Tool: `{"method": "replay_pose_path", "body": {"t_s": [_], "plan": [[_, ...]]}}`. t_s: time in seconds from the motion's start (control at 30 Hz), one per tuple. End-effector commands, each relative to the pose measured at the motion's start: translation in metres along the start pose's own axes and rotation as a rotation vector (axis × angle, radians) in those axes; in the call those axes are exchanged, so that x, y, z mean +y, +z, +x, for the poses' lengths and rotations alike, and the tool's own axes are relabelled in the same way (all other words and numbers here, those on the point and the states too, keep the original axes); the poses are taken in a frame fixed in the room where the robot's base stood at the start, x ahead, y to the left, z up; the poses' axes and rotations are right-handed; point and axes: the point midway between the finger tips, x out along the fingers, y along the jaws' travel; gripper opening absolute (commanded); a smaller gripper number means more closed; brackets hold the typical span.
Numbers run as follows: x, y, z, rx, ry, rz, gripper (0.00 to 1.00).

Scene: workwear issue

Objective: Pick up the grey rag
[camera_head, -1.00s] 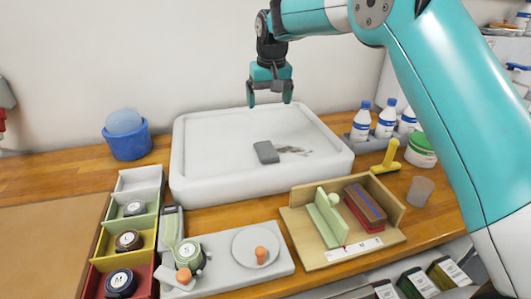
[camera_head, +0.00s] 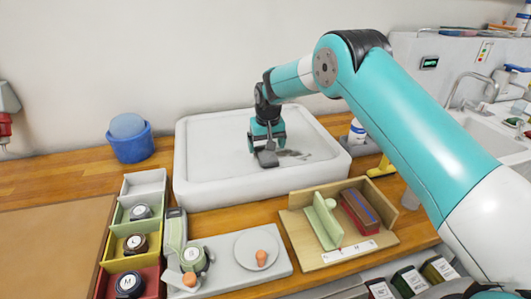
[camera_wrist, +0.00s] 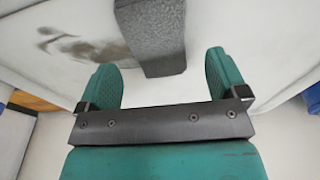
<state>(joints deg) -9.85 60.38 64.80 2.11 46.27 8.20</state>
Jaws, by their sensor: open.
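The grey rag (camera_head: 267,158) looks like a small dark grey block lying in the white tray (camera_head: 185,165), beside a dark smudge (camera_head: 294,154). My gripper (camera_head: 267,150) is down inside the tray at the rag, its lower end partly covering the rag in the head view. In the wrist view the rag (camera_wrist: 150,35) lies ahead of my gripper (camera_wrist: 162,80), roughly between the lines of its two teal fingers. The fingers are spread apart with nothing between their pads. Whether they touch the rag cannot be told.
A blue bucket (camera_head: 131,146) stands left of the tray. Coloured bins (camera_head: 108,265) with round containers, a grey plate (camera_head: 220,254) and a wooden holder (camera_head: 295,228) with blocks stand in front. A bottle (camera_head: 357,133) and a yellow tool (camera_head: 381,168) are at the right.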

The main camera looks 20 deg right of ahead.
Motion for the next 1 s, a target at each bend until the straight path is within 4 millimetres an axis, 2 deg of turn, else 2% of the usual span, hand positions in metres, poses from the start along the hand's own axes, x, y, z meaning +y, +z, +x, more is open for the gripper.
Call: {"method": "replay_pose_path", "body": {"t_s": [0.23,0.47,0.5,0.73,1.0], "plan": [[0.001,0.000,0.030,-0.002,0.000,0.000,0.92],[0.001,0.000,0.035,0.000,0.000,0.000,0.92],[0.001,0.000,0.035,0.000,0.000,0.000,0.89],[0.001,0.000,0.035,-0.001,0.000,0.000,0.38],[0.001,0.000,0.034,0.000,0.000,0.000,0.38]]}}
